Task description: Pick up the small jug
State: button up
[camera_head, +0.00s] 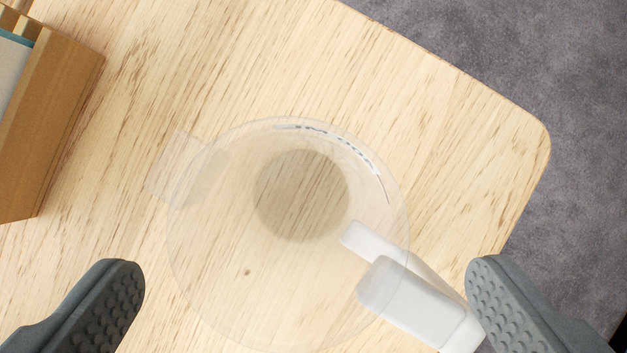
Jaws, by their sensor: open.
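The small jug (230,270) is clear and see-through, with a round rim, a spout at its upper left and faint lettering near the top of the rim. Its white handle (415,300) points to the lower right. It stands upright on a light wooden table, seen from above. My gripper (307,300) is open, with one grey padded finger at the lower left and one at the lower right. The jug lies between and ahead of the fingers in the picture. The right finger appears close to the handle; I cannot tell whether they touch.
A brown wooden holder (60,105) with light and teal items in it stands at the left edge. The wooden table (440,120) has a rounded corner at the right, with grey carpet (560,60) beyond it. The table above the jug is clear.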

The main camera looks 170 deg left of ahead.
send_over(338, 235)
jog(key=w+a, duration=0.2)
jog(key=shift+w+a+f, duration=0.15)
jog(key=shift+f, duration=2.4)
jog(key=shift+c, duration=0.2)
jog(key=c, duration=1.4)
